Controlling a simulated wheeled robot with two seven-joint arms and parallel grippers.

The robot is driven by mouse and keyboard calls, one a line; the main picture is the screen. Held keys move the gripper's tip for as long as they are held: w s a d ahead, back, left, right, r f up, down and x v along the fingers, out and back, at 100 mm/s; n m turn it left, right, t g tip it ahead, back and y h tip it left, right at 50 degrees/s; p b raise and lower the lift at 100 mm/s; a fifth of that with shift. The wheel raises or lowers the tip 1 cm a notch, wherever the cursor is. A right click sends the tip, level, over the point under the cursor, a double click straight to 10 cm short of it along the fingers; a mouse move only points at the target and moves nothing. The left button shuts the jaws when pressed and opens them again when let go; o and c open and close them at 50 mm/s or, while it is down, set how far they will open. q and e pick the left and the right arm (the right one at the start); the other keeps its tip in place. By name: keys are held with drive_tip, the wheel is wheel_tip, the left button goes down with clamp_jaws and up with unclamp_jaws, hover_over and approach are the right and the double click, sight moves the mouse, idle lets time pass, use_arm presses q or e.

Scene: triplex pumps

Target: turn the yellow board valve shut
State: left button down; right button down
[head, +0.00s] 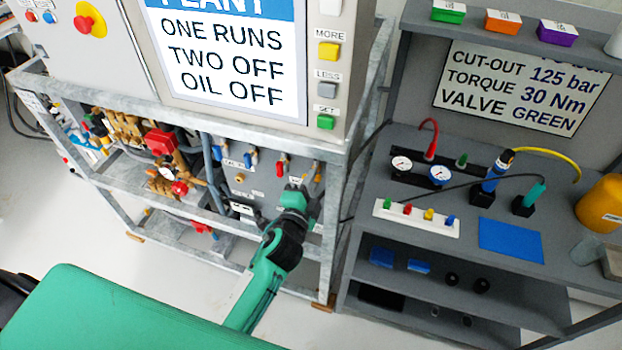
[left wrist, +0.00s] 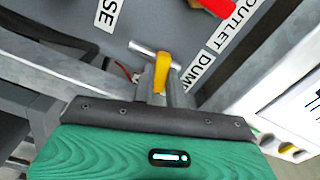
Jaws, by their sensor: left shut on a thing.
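The yellow board valve handle (left wrist: 161,72) shows in the left wrist view, between the fingers of my left gripper (left wrist: 160,92). The gripper is shut on the handle, and a silvery valve body (left wrist: 150,50) crosses behind it. In the head view my left gripper (head: 298,188) reaches the right end of the grey valve board (head: 240,182), under the frame's upper shelf. The yellow handle (head: 317,172) is small there and partly behind the gripper. My right gripper is not in view.
A red valve handle (head: 282,164) and blue handles (head: 251,160) sit left of the gripper on the board. A galvanised frame post (head: 331,230) stands close to its right. A grey bench (head: 400,235) with gauges and tools stands farther right.

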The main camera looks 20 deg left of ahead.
use_arm(q)
drive_tip(key=shift+m+p, duration=0.3)
drive_tip(key=shift+m, duration=1.4)
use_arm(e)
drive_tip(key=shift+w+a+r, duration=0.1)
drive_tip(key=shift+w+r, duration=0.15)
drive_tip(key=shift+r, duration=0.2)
use_arm(q)
drive_tip(key=shift+f, duration=0.1)
drive_tip(key=c, duration=1.4)
unclamp_jaws()
drive_tip(key=shift+c, duration=0.2)
drive_tip(key=shift+s, duration=0.1)
